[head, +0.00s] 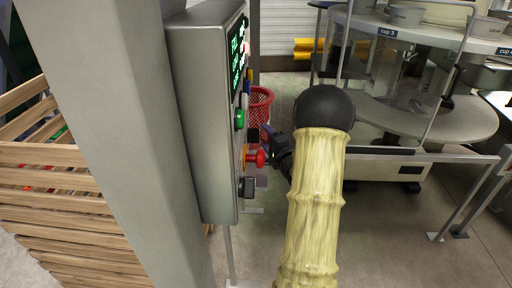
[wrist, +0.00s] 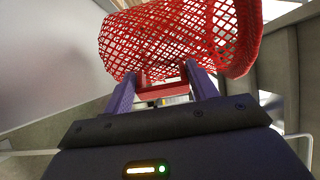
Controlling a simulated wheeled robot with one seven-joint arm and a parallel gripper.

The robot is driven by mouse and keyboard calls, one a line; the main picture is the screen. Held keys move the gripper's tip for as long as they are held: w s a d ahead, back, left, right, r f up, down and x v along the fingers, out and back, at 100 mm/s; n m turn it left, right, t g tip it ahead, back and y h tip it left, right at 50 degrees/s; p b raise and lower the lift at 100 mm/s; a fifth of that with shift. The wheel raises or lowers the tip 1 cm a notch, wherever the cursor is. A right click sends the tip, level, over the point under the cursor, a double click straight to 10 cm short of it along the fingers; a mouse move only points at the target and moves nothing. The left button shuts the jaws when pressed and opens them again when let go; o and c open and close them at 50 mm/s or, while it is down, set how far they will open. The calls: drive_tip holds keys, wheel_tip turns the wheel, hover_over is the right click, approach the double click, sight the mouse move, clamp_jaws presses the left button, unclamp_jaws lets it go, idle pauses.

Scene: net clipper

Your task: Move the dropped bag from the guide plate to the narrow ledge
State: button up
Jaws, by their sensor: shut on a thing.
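The bag is red mesh. In the head view the bag (head: 260,106) shows partly past the edge of the grey control panel, which hides the rest. In the wrist view the bag (wrist: 180,38) fills the top middle, lying crosswise beyond the fingers. My gripper (wrist: 160,80) has its two purple fingers shut on a red part at the bag's near side. In the head view my gripper (head: 268,136) is small and partly hidden beside the panel. I cannot make out the guide plate or the narrow ledge for certain in either view.
The control panel (head: 205,120), with red and green buttons, stands close left of my gripper. A wooden slatted crate (head: 50,200) is at left. A machine with round tiers (head: 420,110) and a low metal rail (head: 420,157) stand at right. Open floor (head: 390,230) lies front right.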

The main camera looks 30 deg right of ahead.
sight(256, 146)
drive_tip(key=shift+w+a, duration=0.8)
drive_tip(key=shift+a, duration=0.3)
drive_tip(key=shift+w+a+f+b, duration=0.15)
drive_tip(key=shift+a+f, duration=0.05)
drive_tip(key=shift+f, duration=0.7)
drive_tip(key=shift+w+a+f+b, duration=0.15)
drive_tip(key=shift+f, duration=0.8)
drive_tip(key=o, duration=1)
drive_tip(key=shift+c, duration=0.2)
